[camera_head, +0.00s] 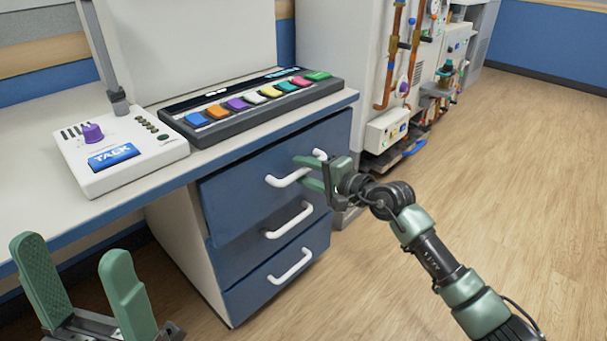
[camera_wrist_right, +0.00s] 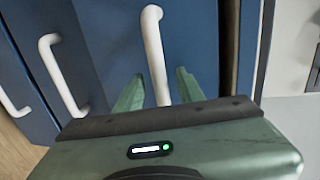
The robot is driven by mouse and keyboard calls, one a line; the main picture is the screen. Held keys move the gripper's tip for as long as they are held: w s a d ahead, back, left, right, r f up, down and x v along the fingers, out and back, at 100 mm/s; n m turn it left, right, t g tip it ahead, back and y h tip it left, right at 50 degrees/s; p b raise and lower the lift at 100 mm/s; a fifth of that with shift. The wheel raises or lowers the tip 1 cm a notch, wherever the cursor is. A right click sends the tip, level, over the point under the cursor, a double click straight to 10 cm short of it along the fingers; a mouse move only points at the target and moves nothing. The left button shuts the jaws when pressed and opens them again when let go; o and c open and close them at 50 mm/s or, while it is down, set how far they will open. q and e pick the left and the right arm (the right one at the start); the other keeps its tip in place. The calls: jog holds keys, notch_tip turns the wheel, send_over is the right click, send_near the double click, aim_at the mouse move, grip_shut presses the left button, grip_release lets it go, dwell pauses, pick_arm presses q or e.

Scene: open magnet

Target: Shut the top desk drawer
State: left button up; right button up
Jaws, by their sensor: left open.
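The top desk drawer (camera_head: 250,185) has a blue front that stands out a little past the drawers below it. Its white bar handle (camera_head: 286,179) also shows in the right wrist view (camera_wrist_right: 155,50). My right gripper (camera_head: 307,172) is at this handle with its fingers open. In the right wrist view the handle runs between the two green fingers, with a visible gap on each side. My left gripper (camera_head: 72,248) is open and empty at the lower left, apart from the drawers.
Below are the middle drawer handle (camera_head: 289,220) and the bottom drawer handle (camera_head: 290,266). On the desk top (camera_head: 225,140) stand a white talk box (camera_head: 125,170) and a panel of coloured buttons (camera_head: 250,105). Machinery with pipes (camera_head: 400,90) stands behind. The wooden floor (camera_head: 510,170) at right is clear.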

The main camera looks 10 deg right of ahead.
jog(key=shift+w+a, duration=0.15)
jog(key=shift+w, duration=0.05)
grip_shut()
jog(key=shift+f, duration=0.1)
dwell(1.3)
